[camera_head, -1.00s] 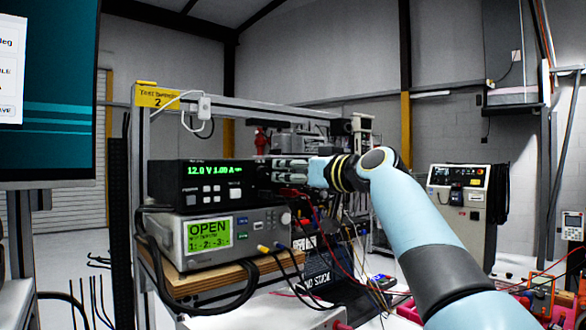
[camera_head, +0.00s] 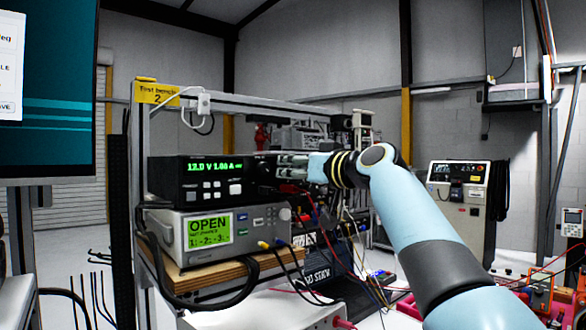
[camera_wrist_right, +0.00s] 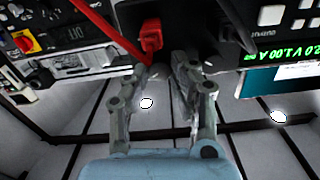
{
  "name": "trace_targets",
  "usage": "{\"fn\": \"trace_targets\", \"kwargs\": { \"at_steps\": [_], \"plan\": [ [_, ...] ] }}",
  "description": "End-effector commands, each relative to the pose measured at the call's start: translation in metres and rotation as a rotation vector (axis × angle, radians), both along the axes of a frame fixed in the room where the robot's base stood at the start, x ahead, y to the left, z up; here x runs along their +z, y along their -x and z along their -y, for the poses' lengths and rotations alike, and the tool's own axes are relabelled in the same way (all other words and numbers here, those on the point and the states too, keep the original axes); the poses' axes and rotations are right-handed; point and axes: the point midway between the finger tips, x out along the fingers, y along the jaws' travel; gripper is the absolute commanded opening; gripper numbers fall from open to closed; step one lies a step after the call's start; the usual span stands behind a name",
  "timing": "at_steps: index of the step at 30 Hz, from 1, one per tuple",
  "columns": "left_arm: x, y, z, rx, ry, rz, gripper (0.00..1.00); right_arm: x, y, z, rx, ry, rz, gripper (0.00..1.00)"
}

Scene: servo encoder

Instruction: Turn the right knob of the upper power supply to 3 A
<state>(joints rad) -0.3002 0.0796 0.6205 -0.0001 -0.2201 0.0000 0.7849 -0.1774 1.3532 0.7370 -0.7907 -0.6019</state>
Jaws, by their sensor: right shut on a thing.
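The upper power supply (camera_head: 172,181) is a black box with a green readout of about 12.0 V 1.00 A. It stands on a grey unit whose screen reads OPEN. My right gripper (camera_head: 277,166) is at the right end of the upper supply's front panel, with its fingers shut on the right knob. The fingers hide the knob. In the right wrist view, the two fingers (camera_wrist_right: 168,74) come together at the edge of the black panel (camera_wrist_right: 200,40), and the readout shows upside down at the right. My left gripper is not in view.
The grey lower unit (camera_head: 262,228) has cables plugged into its front and rests on a wooden shelf (camera_head: 180,284). A red plug and lead (camera_wrist_right: 151,38) are close to my fingers in the wrist view. A dark monitor (camera_head: 55,130) stands at the left.

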Motion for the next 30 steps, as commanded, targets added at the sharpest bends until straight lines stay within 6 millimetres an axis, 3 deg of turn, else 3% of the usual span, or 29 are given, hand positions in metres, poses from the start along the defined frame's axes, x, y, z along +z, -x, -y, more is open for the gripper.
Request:
{"fn": "trace_targets", "kwargs": {
  "at_steps": [18,30],
  "plan": [
    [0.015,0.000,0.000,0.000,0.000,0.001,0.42,0.001,0.000,0.001,-0.001,-0.340,-0.247,0.00],
    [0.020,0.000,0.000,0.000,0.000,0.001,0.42,0.000,0.000,0.001,0.000,-0.454,-0.330,0.00]
  ]
}}
